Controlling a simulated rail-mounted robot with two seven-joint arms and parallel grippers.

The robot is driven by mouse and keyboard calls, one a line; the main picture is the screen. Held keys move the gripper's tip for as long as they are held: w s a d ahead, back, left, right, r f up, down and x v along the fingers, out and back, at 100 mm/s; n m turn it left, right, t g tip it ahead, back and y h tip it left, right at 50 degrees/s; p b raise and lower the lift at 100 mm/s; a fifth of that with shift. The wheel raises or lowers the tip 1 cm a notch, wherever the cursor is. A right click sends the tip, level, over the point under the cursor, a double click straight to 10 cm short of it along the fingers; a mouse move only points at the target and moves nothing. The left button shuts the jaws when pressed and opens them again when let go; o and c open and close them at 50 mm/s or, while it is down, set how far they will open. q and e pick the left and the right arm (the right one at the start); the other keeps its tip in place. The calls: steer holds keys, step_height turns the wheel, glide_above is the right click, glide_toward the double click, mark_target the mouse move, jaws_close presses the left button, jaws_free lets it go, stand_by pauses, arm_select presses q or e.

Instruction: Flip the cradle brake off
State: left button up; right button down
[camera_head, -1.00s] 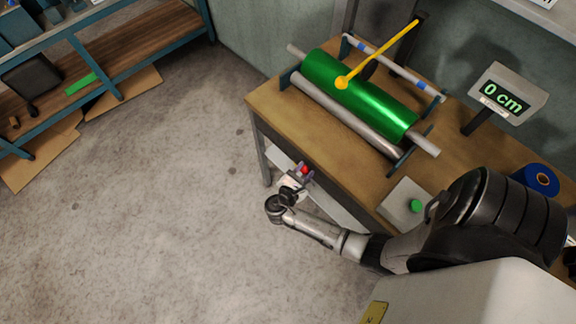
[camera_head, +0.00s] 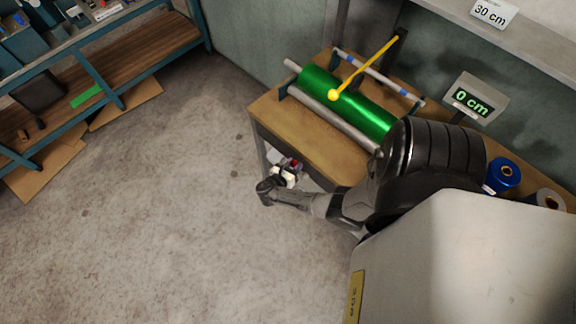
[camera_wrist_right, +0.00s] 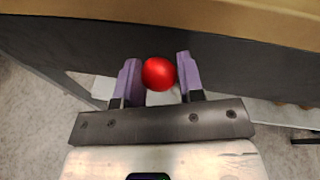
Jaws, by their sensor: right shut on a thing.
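A red ball knob (camera_wrist_right: 159,74) shows in the right wrist view between the two purple fingers of my right gripper (camera_wrist_right: 158,80). The gripper is shut on it, just below the table's front edge. In the head view my right gripper (camera_head: 291,168) and a speck of red are small at the table's front side. The stem behind the knob is hidden. A green foil roll (camera_head: 345,100) lies in the cradle on the table, beside a grey roller (camera_head: 335,120). A yellow lever with a ball end (camera_head: 360,70) reaches over the roll. My left gripper is not in view.
The wooden table (camera_head: 275,115) carries the cradle. A "0 cm" display (camera_head: 475,100) and a blue roll (camera_head: 503,175) stand to the right. A "30 cm" sign (camera_head: 490,12) is on the shelf above. The floor in front is clear.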

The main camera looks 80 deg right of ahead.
steer(key=shift+f, duration=0.15)
steer(key=c, duration=0.8)
jaws_free()
steer(key=shift+o, duration=0.2)
steer(key=shift+w+a, duration=0.1)
steer(key=v, duration=1.3)
steer(key=shift+a+p, duration=0.25)
steer(key=shift+p, duration=0.05)
steer(key=shift+w, duration=0.1)
